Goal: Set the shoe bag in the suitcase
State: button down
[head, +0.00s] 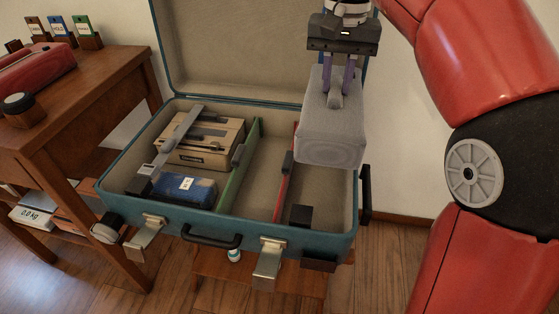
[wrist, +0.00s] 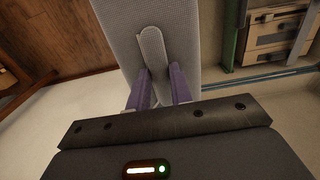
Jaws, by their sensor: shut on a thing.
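The shoe bag (head: 330,128) is a grey, mesh-textured block with a small tab on top. My gripper (head: 343,92) is shut on that tab with its purple fingers and holds the bag above the right part of the open suitcase (head: 170,222). In the wrist view the shoe bag (wrist: 165,30) and its tab show between the fingers (wrist: 160,88). The suitcase is teal outside and beige inside, with its lid raised at the back. The bag hides part of the suitcase's right compartment and right rear edge.
A green divider (head: 240,165) and a red divider (head: 285,178) split the suitcase. A tan box (head: 205,150) under a grey strap and a blue packet (head: 183,190) lie in the left compartment. A black block (head: 301,215) sits at the right front. A wooden desk (head: 85,95) stands left.

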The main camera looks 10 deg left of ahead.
notch_tip(320, 180, down, 20)
jog(key=b, duration=0.5)
jog(key=shift+w, duration=0.15)
jog(key=shift+a, duration=0.1)
jog(key=c, duration=1.3)
grip_release()
jog(key=shift+o, duration=0.2)
notch_tip(320, 180, up, 12)
jog(key=p, duration=0.2)
jog(key=shift+f+p, duration=0.25)
jog(key=shift+p, duration=0.05)
jog(key=shift+r, duration=0.35)
